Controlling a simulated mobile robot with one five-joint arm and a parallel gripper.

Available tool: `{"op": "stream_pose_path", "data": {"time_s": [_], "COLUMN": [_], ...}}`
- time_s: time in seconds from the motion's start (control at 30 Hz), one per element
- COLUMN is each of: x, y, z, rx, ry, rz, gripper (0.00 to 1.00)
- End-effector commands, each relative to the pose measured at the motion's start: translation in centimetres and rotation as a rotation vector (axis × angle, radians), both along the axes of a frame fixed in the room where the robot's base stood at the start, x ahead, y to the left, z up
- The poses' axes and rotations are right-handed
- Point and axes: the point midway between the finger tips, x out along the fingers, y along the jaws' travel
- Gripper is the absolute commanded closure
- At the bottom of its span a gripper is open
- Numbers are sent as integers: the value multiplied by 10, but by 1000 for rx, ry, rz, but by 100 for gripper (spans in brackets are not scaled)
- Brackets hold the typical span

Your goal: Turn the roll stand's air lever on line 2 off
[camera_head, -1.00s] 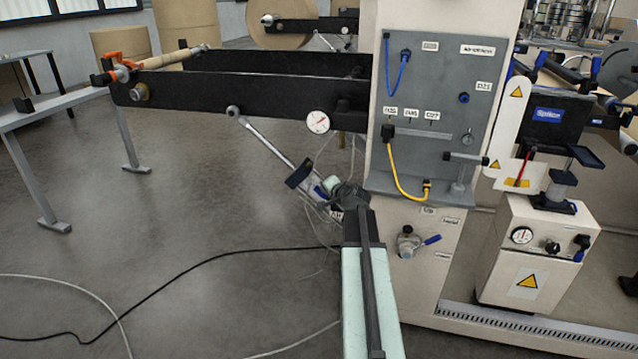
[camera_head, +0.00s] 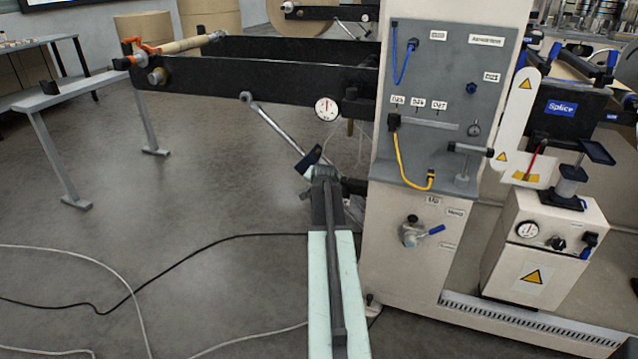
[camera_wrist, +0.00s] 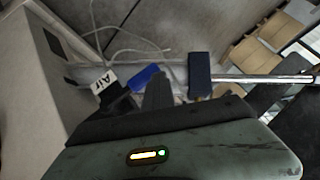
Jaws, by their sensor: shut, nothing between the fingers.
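In the wrist view a white tag reading "Air" (camera_wrist: 105,81) sits beside a short blue lever (camera_wrist: 145,78), close to the pale cabinet side. My gripper (camera_wrist: 157,78) is shut and empty, its dark fingertips just right of the blue lever. I cannot tell whether they touch it. In the head view my wrist covers the lever and tag, and the fingertips are not clear. The roll stand's pale cabinet (camera_head: 395,275) stands right of my arm.
A silver rod (camera_head: 278,133) slants down to a dark blue block (camera_head: 309,161), which also shows right of my fingers in the wrist view (camera_wrist: 200,75). Another blue-handled valve (camera_head: 412,232) is on the cabinet front. Cables cross the floor.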

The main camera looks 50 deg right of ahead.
Motion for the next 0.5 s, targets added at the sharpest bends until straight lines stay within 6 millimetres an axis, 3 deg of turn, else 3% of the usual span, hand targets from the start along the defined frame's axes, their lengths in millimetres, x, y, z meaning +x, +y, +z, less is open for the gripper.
{"op": "stream_pose_path", "data": {"time_s": [0.5], "x": [-6], "y": [-7], "z": [-4], "rx": [-2], "ry": [3], "rz": [-11], "gripper": [100]}}
